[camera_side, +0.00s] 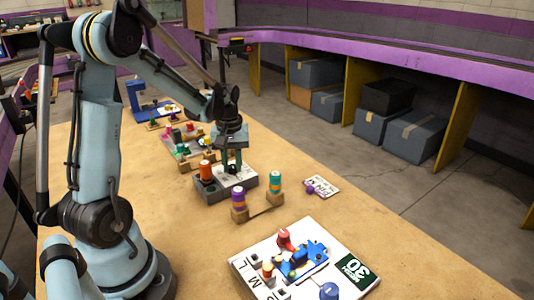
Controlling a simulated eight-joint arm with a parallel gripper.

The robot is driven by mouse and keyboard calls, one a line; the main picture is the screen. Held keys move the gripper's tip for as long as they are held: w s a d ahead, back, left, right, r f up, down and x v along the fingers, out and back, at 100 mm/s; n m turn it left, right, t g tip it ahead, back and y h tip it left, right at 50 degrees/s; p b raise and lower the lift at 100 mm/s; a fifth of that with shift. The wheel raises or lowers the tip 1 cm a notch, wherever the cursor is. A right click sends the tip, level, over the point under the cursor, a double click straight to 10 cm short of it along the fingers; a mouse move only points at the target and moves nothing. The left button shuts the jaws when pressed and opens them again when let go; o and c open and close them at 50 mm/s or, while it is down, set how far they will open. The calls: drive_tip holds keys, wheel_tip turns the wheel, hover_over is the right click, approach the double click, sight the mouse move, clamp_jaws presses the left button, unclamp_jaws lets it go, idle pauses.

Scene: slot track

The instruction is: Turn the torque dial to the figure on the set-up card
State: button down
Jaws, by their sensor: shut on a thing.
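My gripper (232,166) points straight down over a grey box (249,184) with a marked white top plate. Its fingers are shut on what looks like the torque dial on that plate. The dial is mostly hidden by the fingers, and its scale and pointer are too small to read. An orange cylinder (206,172) stands on the left of the box. A dark green card (354,269) with a large white "30", upside down in this view, is at the right of a white board.
The white board (247,262) at the front carries a blue part, red and orange pegs and a blue knob (329,291). Purple-and-orange and teal-and-orange cylinders stand on a wooden holder (264,206). A white "PIN" card (324,185) lies right.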

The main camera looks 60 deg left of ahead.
sight(232, 166)
drive_tip(key=m, duration=0.5)
drive_tip(key=shift+m, duration=0.3)
drive_tip(key=m, duration=0.5)
drive_tip(key=shift+a, duration=0.1)
drive_tip(key=m, duration=0.5)
drive_tip(key=shift+m, duration=2.7)
drive_tip(key=c, duration=0.9)
unclamp_jaws()
wheel_tip(232, 166, up, 12)
